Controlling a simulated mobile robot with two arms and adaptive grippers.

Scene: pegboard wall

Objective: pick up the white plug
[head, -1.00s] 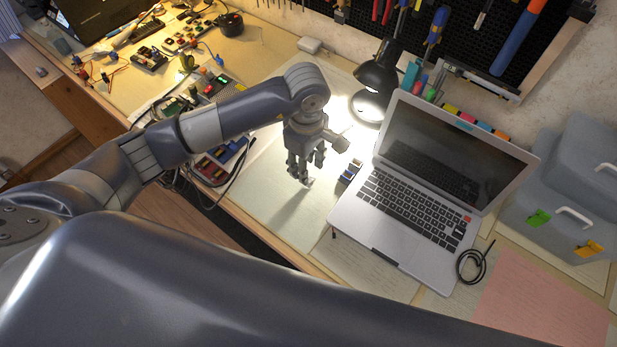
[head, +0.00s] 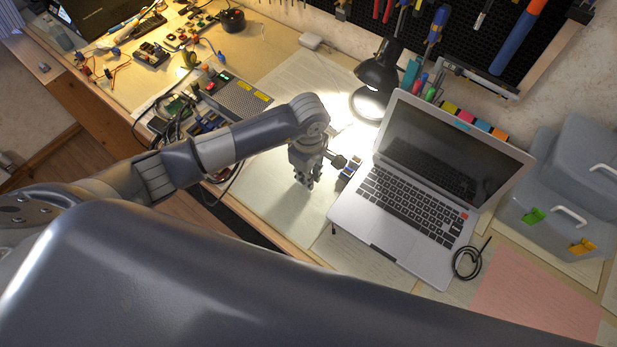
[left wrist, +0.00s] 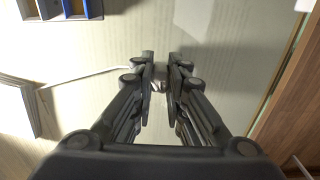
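My left gripper (head: 305,183) is low over the pale mat, left of the laptop (head: 410,190). Its fingers are close together, pointing down. In the left wrist view the fingertips (left wrist: 161,78) have a narrow gap between them, with a small pale object, apparently the white plug (left wrist: 160,86), held in it. The fingers hide most of the plug, and in the head view it is hidden by the gripper. My right gripper is not in view.
A lit desk lamp (head: 375,85) stands behind. Electronics and a grey breadboard-like unit (head: 240,97) lie to the left. A white block (head: 310,42) lies at the back. The mat in front of the gripper is clear.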

